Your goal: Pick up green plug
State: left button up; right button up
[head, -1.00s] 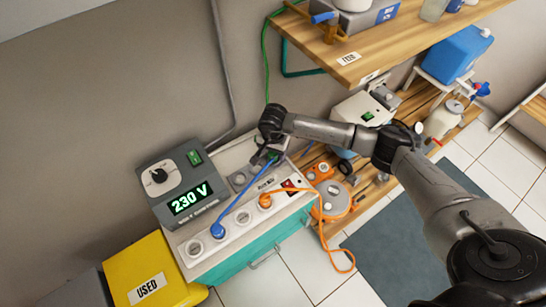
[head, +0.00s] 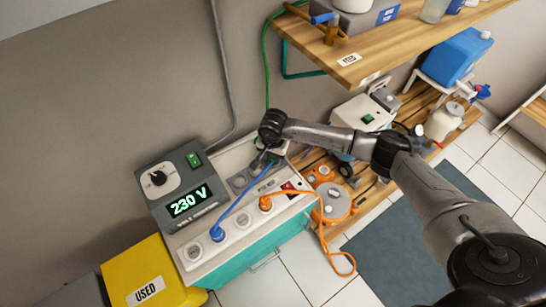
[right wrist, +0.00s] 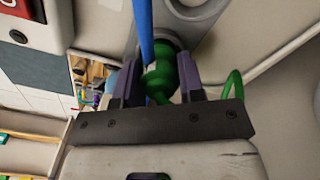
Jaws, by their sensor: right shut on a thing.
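The green plug (right wrist: 160,80) shows in the right wrist view between the two dark fingers of my right gripper (right wrist: 155,85), which is shut on it. A grey round socket lies just beyond the plug; I cannot tell whether the plug is seated in it. A green cord (right wrist: 232,85) curves at its right, and a blue cord (right wrist: 146,30) passes close on its left. In the head view my right gripper (head: 264,162) is at the back end of the socket strip and mostly hides the plug. My left gripper is not in view.
The socket strip (head: 245,190) on the teal cabinet holds a blue plug (head: 217,233) and an orange plug (head: 265,203). A voltage unit (head: 180,185) reading 230 V stands left, by a yellow USED bin (head: 150,275). A wooden shelf (head: 400,40) overhangs at the upper right.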

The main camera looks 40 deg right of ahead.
jog(key=shift+r, duration=0.1)
jog(key=shift+r+p, duration=0.45)
jog(key=shift+r, duration=0.05)
notch_tip(320, 180, up, 4)
jog(key=shift+f+p, duration=0.1)
jog(key=shift+p, duration=1.1)
jog(key=s+r+p, duration=0.5)
jog(key=s+r, duration=0.1)
jog(key=s, duration=0.5)
jog(key=shift+s+d, duration=0.25)
jog(key=shift+s, duration=0.1)
